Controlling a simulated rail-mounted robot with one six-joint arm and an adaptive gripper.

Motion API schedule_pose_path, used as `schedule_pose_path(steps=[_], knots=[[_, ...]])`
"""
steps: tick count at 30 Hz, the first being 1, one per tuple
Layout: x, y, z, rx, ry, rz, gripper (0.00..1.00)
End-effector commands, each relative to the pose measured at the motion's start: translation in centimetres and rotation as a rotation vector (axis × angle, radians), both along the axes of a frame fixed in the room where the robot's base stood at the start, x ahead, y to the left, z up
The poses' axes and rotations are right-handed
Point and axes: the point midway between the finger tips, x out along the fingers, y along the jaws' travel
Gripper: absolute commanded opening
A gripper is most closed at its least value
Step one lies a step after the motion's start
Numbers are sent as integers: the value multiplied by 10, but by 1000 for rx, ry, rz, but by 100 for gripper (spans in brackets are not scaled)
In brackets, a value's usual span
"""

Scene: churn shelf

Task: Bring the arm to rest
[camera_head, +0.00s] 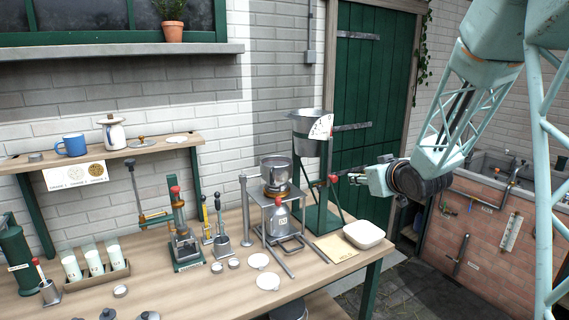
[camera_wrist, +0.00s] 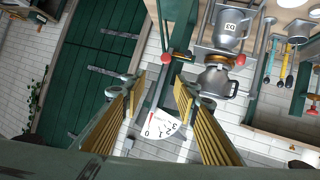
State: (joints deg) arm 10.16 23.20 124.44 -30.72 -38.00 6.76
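My pale green arm (camera_head: 442,120) reaches in from the upper right. My gripper (camera_head: 357,178) points left, above the right end of the workbench and just right of the scale stand. In the wrist view my gripper (camera_wrist: 160,84) shows two yellow-ribbed fingers standing apart with nothing held between them. A red knob (camera_wrist: 165,58) lies beyond the fingertips; in the head view the red knob (camera_head: 333,178) is a little left of the gripper. I cannot tell the exact gap between them.
The scale with its metal pan (camera_head: 310,124) stands close left of the gripper. A white bowl (camera_head: 364,234) and a paper card (camera_head: 335,247) lie on the bench (camera_head: 330,280) below. A brick sink unit (camera_head: 480,240) is at the right. A green door (camera_head: 375,90) is behind.

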Motion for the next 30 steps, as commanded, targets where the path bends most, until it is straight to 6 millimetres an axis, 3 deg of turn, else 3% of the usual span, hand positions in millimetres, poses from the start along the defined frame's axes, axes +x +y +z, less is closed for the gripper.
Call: schedule_pose_path(steps=[17, 30], knots=[[-84, -12, 44, -50, 136, -119, 28], [-165, -16, 65, -62, 250, -198, 28]])
